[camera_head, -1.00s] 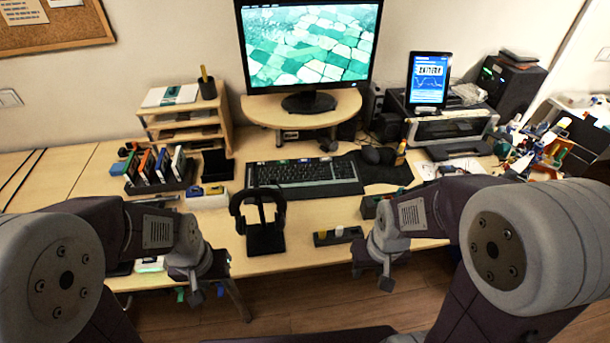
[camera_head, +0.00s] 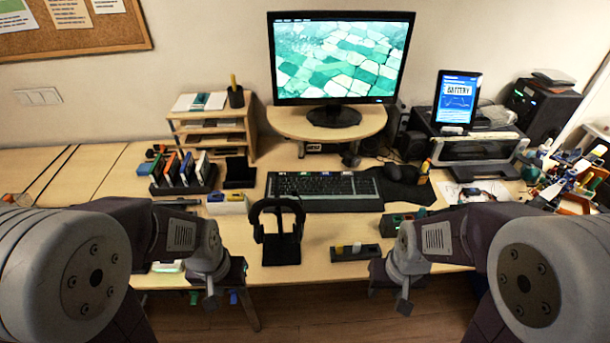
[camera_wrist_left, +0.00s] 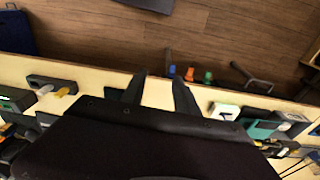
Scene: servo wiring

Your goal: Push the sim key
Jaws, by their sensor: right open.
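No part is clearly marked as the sim key. A dark keyboard (camera_head: 325,190) lies on the desk in front of the monitor. A small dark block (camera_head: 369,251) with a yellow and a white knob lies near the desk's front edge; it also shows at the left of the left wrist view (camera_wrist_left: 52,82). My left gripper (camera_head: 215,296) is low at the desk's front edge, left of the headphone stand. In the left wrist view its two fingers (camera_wrist_left: 160,88) are apart with nothing between them. My right gripper (camera_head: 402,302) is open, low in front of the block.
Headphones on a stand (camera_head: 281,230) rise in front of the keyboard. A rack of coloured cases (camera_head: 184,178) stands at the left. A monitor (camera_head: 340,60), tablet (camera_head: 457,98) and printer (camera_head: 480,150) stand behind. Clutter (camera_head: 570,180) fills the right side.

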